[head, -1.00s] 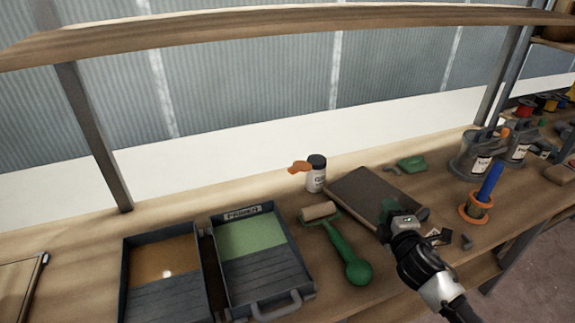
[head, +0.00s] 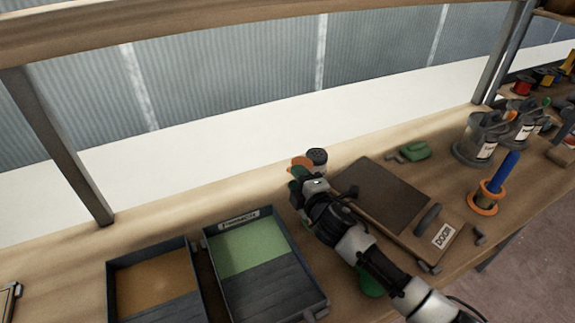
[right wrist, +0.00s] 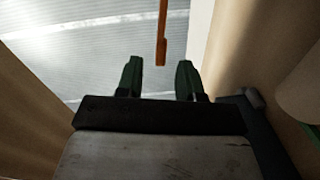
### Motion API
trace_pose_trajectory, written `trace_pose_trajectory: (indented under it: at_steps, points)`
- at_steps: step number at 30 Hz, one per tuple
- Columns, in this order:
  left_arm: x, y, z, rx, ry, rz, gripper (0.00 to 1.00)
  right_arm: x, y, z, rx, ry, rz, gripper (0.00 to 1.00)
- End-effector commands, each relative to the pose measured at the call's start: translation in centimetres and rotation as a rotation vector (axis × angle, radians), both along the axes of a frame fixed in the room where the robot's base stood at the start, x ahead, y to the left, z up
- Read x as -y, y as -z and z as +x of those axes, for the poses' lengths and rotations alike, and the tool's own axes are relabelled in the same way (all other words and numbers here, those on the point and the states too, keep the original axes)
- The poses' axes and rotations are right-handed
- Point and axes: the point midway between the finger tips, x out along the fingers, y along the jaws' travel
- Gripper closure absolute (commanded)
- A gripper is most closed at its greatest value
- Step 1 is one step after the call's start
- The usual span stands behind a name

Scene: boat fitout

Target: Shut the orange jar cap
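The orange jar cap (head: 300,163) stands out to the left of a small jar whose dark top (head: 317,156) shows in the head view. The jar's body is mostly hidden behind my right gripper. My right gripper (head: 298,175) is just in front of the cap. In the right wrist view the cap shows as a thin upright orange strip (right wrist: 162,38). It is ahead of the two green fingertips (right wrist: 158,76), which are open with an empty gap between them. I cannot tell whether they touch the cap. My left gripper is not in view.
Two trays, one brown inside (head: 150,290) and one green inside (head: 250,250), stand left of my right arm. A brown board (head: 385,195) lies to its right. A green-handled roller is mostly hidden under my arm. Cans (head: 480,140) and an orange spool (head: 485,205) stand farther right.

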Motion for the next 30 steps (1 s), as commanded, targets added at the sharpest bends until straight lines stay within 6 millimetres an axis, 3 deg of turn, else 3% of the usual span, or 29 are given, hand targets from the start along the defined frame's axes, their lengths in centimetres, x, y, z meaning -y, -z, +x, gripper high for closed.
trace_pose_trajectory:
  at_steps: [3, 9, 22, 23, 30]
  points:
    - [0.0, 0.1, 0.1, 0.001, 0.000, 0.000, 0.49, -0.9, 0.1, 2.0, 0.000, 0.001, 0.002, 0.63]
    - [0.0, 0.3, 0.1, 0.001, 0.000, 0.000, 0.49, -1.8, 0.3, 4.3, 0.001, 0.001, 0.000, 0.63]
    - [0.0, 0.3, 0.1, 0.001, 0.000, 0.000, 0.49, -2.1, 0.4, 5.1, 0.000, 0.000, 0.000, 0.63]
    - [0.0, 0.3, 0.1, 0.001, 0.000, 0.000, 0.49, -2.1, 0.4, 5.1, 0.000, 0.000, 0.000, 0.64]
    - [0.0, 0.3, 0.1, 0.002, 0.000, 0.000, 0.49, -2.1, 0.4, 5.1, 0.000, 0.000, 0.000, 1.00]
